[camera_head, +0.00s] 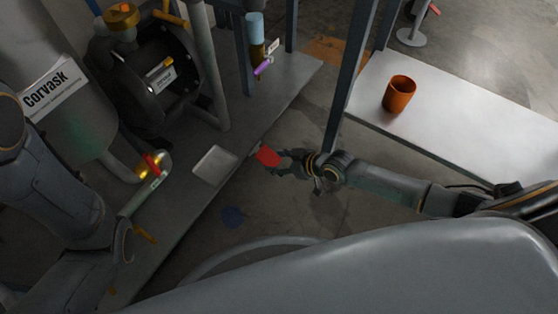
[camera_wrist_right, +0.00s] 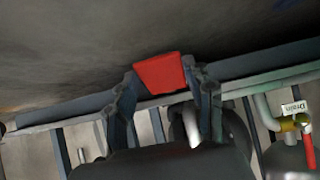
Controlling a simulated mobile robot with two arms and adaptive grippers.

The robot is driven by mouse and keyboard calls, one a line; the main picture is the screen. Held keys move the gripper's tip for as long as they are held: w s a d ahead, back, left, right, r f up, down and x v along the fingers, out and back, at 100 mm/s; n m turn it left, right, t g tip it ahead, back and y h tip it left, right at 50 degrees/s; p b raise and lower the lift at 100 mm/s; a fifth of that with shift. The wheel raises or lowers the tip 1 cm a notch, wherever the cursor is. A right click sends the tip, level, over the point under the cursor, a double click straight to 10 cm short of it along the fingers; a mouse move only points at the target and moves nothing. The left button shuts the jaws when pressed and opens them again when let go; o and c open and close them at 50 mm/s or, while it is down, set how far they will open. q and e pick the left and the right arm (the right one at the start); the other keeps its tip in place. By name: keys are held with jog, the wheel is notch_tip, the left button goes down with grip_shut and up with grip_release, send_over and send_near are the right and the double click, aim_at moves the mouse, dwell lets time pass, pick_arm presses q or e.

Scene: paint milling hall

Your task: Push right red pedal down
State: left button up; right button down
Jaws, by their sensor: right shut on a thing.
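The red pedal (camera_head: 268,157) is a small flat red plate low at the edge of the grey platform, in the middle of the head view. My right gripper (camera_head: 284,160) reaches it from the right. In the right wrist view the red pedal (camera_wrist_right: 161,74) lies between the two fingertips of my right gripper (camera_wrist_right: 165,84), which are closed on its sides. How far down the pedal stands I cannot tell. My left arm shows at the left of the head view, but its gripper is not visible.
A grey platform (camera_head: 285,88) carries a dark pump (camera_head: 150,75), a tank labelled Corvask (camera_head: 75,125) and a pale plate (camera_head: 214,165). A grey post (camera_head: 350,80) stands close behind my right gripper. An orange cup (camera_head: 399,94) stands on a light table (camera_head: 450,100) at right.

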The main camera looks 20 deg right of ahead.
jog(key=c, duration=0.5)
grip_release()
jog(key=v, duration=1.2)
